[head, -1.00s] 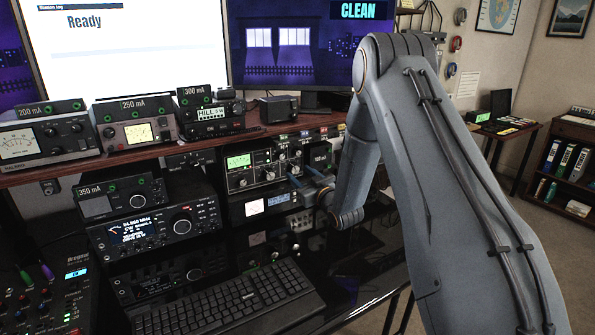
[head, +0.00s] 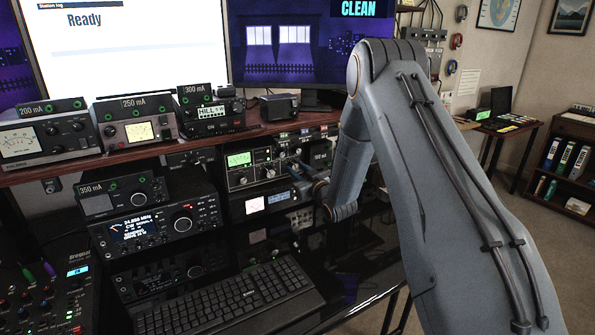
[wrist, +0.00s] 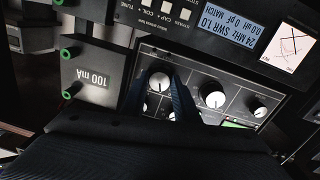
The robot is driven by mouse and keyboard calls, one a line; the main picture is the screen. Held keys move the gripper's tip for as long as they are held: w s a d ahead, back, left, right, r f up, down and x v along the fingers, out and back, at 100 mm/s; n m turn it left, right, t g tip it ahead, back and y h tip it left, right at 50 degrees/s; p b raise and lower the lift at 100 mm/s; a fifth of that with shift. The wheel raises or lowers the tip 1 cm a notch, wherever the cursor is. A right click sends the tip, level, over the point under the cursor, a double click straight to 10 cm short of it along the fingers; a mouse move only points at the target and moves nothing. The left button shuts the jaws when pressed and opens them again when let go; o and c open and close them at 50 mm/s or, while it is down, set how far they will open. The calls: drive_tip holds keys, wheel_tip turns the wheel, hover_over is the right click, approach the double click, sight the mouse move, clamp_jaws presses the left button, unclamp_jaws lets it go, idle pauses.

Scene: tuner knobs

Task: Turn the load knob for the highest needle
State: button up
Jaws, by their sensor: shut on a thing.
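The tuner (head: 262,183) is a dark panel with a green-lit meter (head: 239,160) and several knobs, below the wooden shelf in the head view. Its needle is too small to read. In the wrist view the panel (wrist: 235,83) appears upside down. My gripper (wrist: 160,84) has its two blue fingers on either side of a white-faced knob (wrist: 159,81) and is shut on it. Its label cannot be read, so I cannot tell if it is the load knob. Two other knobs (wrist: 214,98) (wrist: 258,108) stand clear. In the head view my gripper (head: 294,172) is at the tuner's right part.
A 100 mA plate (wrist: 90,75) stands close beside the fingers. A match display (wrist: 238,28) is on the neighbouring unit. A keyboard (head: 235,300) lies below.

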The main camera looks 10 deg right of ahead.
drive_tip(key=shift+m, duration=0.3)
drive_tip(key=m+b, duration=0.1)
drive_tip(key=m, duration=0.3)
drive_tip(key=shift+m, duration=0.3)
drive_tip(key=m, duration=0.5)
idle(0.4)
drive_tip(key=o, duration=1.1)
drive_tip(key=shift+c, duration=0.2)
drive_tip(key=b+v, duration=0.1)
drive_tip(key=v, duration=0.6)
drive_tip(key=shift+s+d+r+b, duration=0.2)
drive_tip(key=shift+s+d+b, duration=0.05)
drive_tip(key=shift+s+b, duration=0.1)
